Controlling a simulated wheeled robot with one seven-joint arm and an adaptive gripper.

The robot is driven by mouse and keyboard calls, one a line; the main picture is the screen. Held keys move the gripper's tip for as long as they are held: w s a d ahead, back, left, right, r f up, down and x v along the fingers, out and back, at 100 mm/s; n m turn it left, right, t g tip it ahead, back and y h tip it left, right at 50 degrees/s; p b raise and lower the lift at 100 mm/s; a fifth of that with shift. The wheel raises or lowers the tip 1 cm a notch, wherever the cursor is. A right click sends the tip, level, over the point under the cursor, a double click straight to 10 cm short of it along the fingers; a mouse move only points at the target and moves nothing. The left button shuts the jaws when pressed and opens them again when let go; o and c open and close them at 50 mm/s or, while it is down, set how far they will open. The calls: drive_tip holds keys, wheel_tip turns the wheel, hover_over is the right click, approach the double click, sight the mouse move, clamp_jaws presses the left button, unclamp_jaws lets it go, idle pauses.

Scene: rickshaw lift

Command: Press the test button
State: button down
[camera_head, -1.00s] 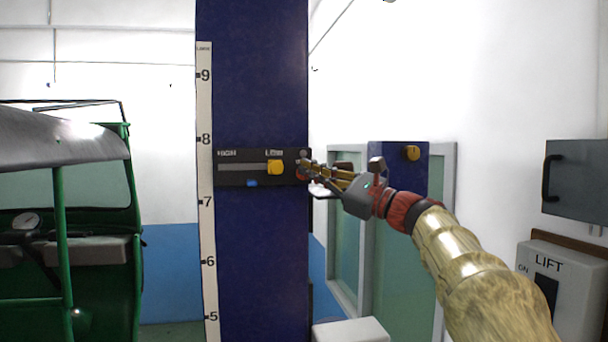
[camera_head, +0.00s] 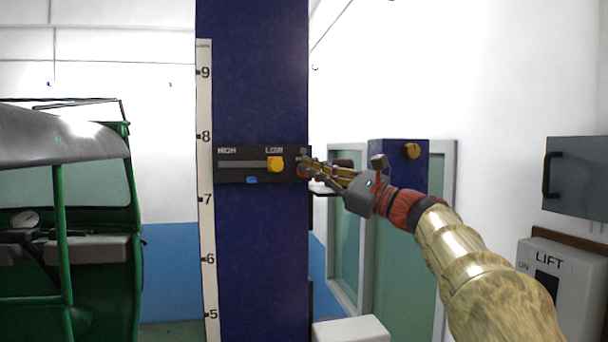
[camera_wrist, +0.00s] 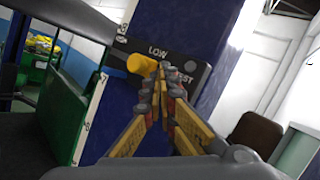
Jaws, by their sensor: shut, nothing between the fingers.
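A dark control panel (camera_head: 240,178) is fixed to the blue lift column. It bears a slider with a yellow knob (camera_head: 275,164) at the LOW end and a small blue part (camera_head: 252,181) below the slot. In the wrist view, the panel (camera_wrist: 195,70) reads LOW and part of TEST, with the yellow knob (camera_wrist: 140,65) left of my fingertips. My gripper (camera_head: 304,167) is shut and empty, its tips at the panel's right end. In the wrist view, the gripper tips (camera_wrist: 162,76) cover the area below the TEST label. The test button is not clearly visible; I cannot tell whether the tips touch it.
The blue column (camera_head: 255,265) has a numbered scale (camera_head: 206,225) on its left edge. A green rickshaw (camera_head: 60,235) stands at left. A LIFT switch box (camera_head: 565,285) and a grey box (camera_head: 585,180) are on the right wall. A white box top (camera_head: 350,330) shows below.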

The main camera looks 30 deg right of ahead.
drive_tip(key=shift+s+a, duration=0.1)
drive_tip(key=shift+s, duration=0.2)
drive_tip(key=shift+s, duration=0.1)
drive_tip(key=s+b, duration=0.1)
drive_tip(key=s, duration=0.1)
drive_tip(key=s+a+b, duration=0.1)
drive_tip(key=s, duration=0.1)
drive_tip(key=shift+s+a, duration=0.2)
drive_tip(key=shift+s, duration=0.1)
idle(0.9)
